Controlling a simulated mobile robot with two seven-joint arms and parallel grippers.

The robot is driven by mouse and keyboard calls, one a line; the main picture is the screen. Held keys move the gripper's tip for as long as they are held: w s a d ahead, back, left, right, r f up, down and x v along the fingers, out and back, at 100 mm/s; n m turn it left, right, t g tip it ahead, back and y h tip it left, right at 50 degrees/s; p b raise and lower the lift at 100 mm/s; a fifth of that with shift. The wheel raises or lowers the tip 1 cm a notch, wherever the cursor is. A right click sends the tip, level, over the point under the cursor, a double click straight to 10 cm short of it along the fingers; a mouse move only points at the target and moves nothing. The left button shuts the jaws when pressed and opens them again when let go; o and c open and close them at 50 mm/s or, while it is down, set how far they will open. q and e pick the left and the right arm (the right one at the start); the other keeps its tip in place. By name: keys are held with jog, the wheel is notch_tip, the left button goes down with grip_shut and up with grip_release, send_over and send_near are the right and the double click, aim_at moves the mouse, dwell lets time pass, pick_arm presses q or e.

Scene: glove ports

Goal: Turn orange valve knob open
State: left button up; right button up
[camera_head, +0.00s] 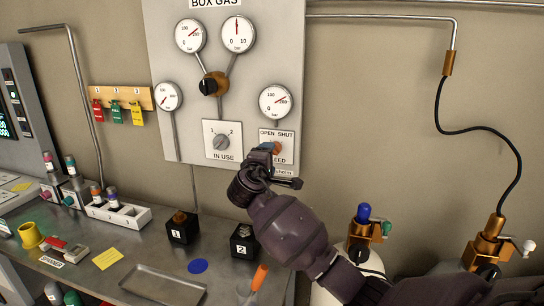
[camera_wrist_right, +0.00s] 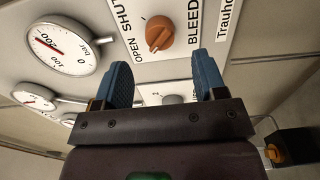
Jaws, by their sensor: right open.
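The orange valve knob (camera_wrist_right: 158,33) sits on the white BLEED plate marked OPEN and SHUT, in the right wrist view. Which mark it points to is hard to tell. My right gripper (camera_wrist_right: 164,78) is open, with its two blue fingers apart and nothing between them. In that view the knob lies beyond the fingertips, roughly centred between them, and appears untouched. In the head view my right gripper (camera_head: 277,150) is at the BLEED plate (camera_head: 288,140) and hides most of the knob. My left gripper is out of view.
The BOX GAS panel (camera_head: 263,82) carries several dials, a brass knob (camera_head: 213,84) and the IN USE selector (camera_head: 221,140) beside the BLEED plate. Below it, the bench holds black blocks (camera_head: 183,228) and a metal tray (camera_head: 160,286). Gas cylinder fittings (camera_head: 363,228) stand at the right.

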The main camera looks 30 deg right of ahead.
jog(key=shift+b+v, duration=0.3)
jog(key=shift+v, duration=2.25)
